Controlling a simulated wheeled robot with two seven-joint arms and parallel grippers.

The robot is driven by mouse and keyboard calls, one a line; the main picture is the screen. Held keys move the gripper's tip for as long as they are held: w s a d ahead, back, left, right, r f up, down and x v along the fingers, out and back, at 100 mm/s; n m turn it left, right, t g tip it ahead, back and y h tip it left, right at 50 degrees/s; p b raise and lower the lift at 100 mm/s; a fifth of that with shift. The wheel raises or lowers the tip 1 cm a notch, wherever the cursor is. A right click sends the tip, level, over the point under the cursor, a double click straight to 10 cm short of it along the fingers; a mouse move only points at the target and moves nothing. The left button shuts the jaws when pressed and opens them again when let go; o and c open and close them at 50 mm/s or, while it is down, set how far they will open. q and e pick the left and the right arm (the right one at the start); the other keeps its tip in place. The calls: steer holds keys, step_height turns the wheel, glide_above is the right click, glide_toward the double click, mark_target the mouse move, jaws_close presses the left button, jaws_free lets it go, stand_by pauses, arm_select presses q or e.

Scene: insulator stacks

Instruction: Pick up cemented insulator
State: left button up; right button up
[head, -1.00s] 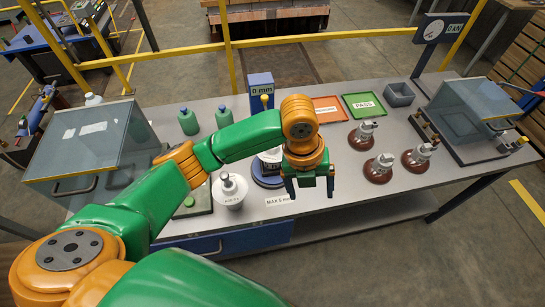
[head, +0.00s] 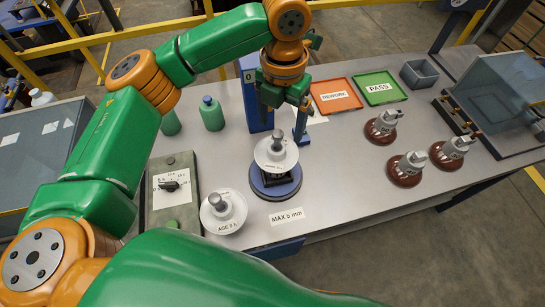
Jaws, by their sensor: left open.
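A white insulator (head: 268,157) with a grey metal cap stands upright on a round blue stand (head: 270,190). A second white insulator (head: 219,221) with a grey cap stands on the table at the front left, with a label partly readable as "AGE". Three brown insulators (head: 378,129) with grey caps stand at the right. I cannot tell by looks which one is called cemented. My left gripper (head: 283,122) is open and empty, pointing down just above and behind the insulator on the blue stand. My right gripper is not in view.
A blue gauge column (head: 257,110) stands close behind the left gripper. An orange REWORK tray (head: 355,104), a green PASS tray (head: 401,97) and a grey bin (head: 419,74) lie at the back. A dial box (head: 160,216) is at left. Bare table lies front right.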

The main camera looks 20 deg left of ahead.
mark_target(277, 147)
arm_select(q)
steer(key=shift+s+d+f, duration=0.15)
steer(key=shift+s+f, duration=0.05)
steer(key=shift+f, duration=0.1)
steer(key=f, duration=0.2)
steer(key=f+p, duration=0.1)
steer(key=f, duration=0.1)
steer(key=a+f+p, duration=0.1)
steer(key=f, duration=0.1)
steer(key=shift+s+f, duration=0.1)
steer(key=shift+f, duration=0.2)
steer(key=shift+d, duration=0.15)
steer(key=shift+c, duration=1.3)
jaws_close()
steer(key=shift+r, duration=0.1)
